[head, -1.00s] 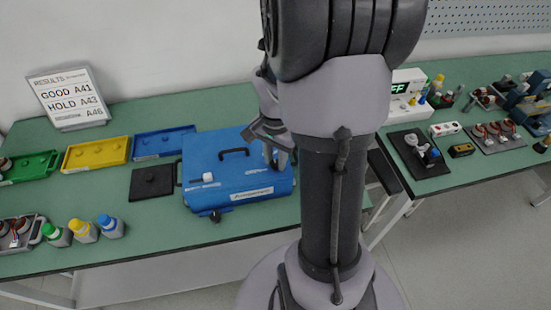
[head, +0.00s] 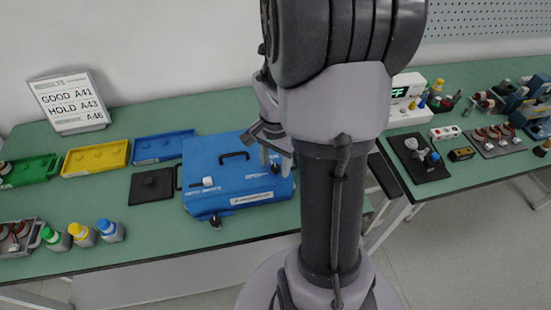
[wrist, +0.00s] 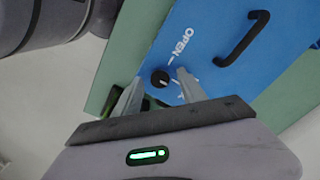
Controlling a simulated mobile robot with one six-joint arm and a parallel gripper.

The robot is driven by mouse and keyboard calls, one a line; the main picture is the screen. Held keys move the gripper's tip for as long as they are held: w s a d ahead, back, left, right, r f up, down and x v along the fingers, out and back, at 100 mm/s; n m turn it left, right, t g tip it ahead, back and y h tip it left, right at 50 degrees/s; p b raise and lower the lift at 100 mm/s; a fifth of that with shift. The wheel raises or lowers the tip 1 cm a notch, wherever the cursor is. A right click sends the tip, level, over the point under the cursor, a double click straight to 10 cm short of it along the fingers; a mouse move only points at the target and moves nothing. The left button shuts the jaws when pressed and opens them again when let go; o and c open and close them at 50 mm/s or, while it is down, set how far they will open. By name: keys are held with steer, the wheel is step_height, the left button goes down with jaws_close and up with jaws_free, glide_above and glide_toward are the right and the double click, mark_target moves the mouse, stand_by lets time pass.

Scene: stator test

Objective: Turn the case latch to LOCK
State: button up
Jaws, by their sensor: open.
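The blue case (head: 230,160) lies closed on the green table, with a black carry handle (head: 234,155) on its lid. The latch is a round black knob (wrist: 160,78) on the lid, with a small pale mark on its face. The white word OPEN with a line is printed beside it. A second label is partly hidden behind a finger, and I cannot read it. My gripper (wrist: 158,82) is open, with its fingertips on either side of the knob. In the head view my gripper (head: 276,158) is over the case's right part. Contact with the knob cannot be told.
A white-topped part (head: 207,182) sits on the case's left side. A black plate (head: 152,186), yellow tray (head: 96,157) and blue tray (head: 163,146) lie left of it. Several capped bottles (head: 82,234) stand at the front left. A second table with equipment is at the right.

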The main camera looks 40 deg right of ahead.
mark_target(276, 167)
step_height(276, 167, up, 17)
steer(key=p, duration=0.6)
steer(key=shift+r+p, duration=0.2)
steer(key=shift+p, duration=0.15)
